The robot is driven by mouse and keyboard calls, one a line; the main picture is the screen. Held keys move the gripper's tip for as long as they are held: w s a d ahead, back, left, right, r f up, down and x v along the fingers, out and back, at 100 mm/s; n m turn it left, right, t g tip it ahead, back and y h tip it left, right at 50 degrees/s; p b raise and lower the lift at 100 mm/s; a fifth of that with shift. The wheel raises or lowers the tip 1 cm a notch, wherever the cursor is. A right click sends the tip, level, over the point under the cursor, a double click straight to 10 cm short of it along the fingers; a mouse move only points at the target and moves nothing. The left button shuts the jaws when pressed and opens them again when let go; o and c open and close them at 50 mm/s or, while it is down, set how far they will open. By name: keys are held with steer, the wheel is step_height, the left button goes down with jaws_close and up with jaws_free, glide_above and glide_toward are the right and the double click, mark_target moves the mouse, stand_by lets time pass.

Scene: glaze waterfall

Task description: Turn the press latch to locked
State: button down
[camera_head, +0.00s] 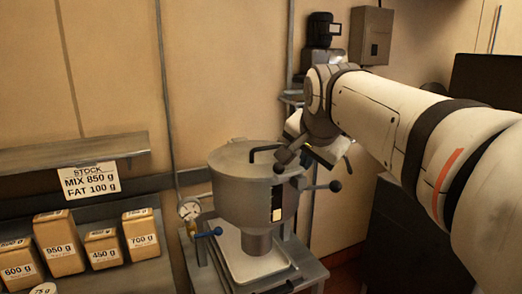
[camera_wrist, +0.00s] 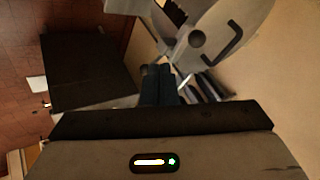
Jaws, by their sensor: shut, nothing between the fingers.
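The press (camera_head: 232,200) is a grey metal vessel with a round lid and a black lid handle (camera_head: 262,150). A lever with a dark ball knob (camera_head: 335,186) sticks out at its right side; I cannot tell for certain that this is the latch, or whether it is locked. My gripper (camera_head: 290,160) is at the lid's right edge, partly hidden by my wrist in the head view. In the wrist view my gripper (camera_wrist: 157,72) has its dark fingers together and empty, and the press (camera_wrist: 240,15) is at the top right. Contact with the lever cannot be told.
A gauge (camera_head: 189,209) and a blue-handled valve (camera_head: 205,233) are at the press's lower left. A white tray (camera_head: 238,262) lies beneath it on a metal stand. Boxes with weight labels (camera_head: 59,245) line the left shelf. A wall box (camera_head: 371,36) hangs behind my arm.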

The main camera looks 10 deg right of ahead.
mark_target(282, 170)
steer(key=shift+w+a+f+p, duration=0.3)
steer(key=shift+w+f+p, duration=0.25)
steer(key=shift+w+f, duration=0.8)
steer(key=shift+w+a+f+p, duration=0.3)
steer(key=shift+w+f+p, duration=0.45)
steer(key=shift+w, duration=1.1)
steer(key=shift+w+a+f+p, duration=0.3)
steer(key=shift+w+f+p, duration=0.1)
steer(key=shift+w+f, duration=1.05)
steer(key=shift+w+r, duration=0.15)
steer(key=shift+r, duration=0.05)
steer(key=shift+w+a+b, duration=0.3)
steer(key=shift+w+b, duration=0.05)
steer(key=shift+w, duration=0.05)
steer(key=shift+w+a, duration=0.2)
steer(key=shift+r, duration=0.25)
steer(key=shift+s, duration=0.1)
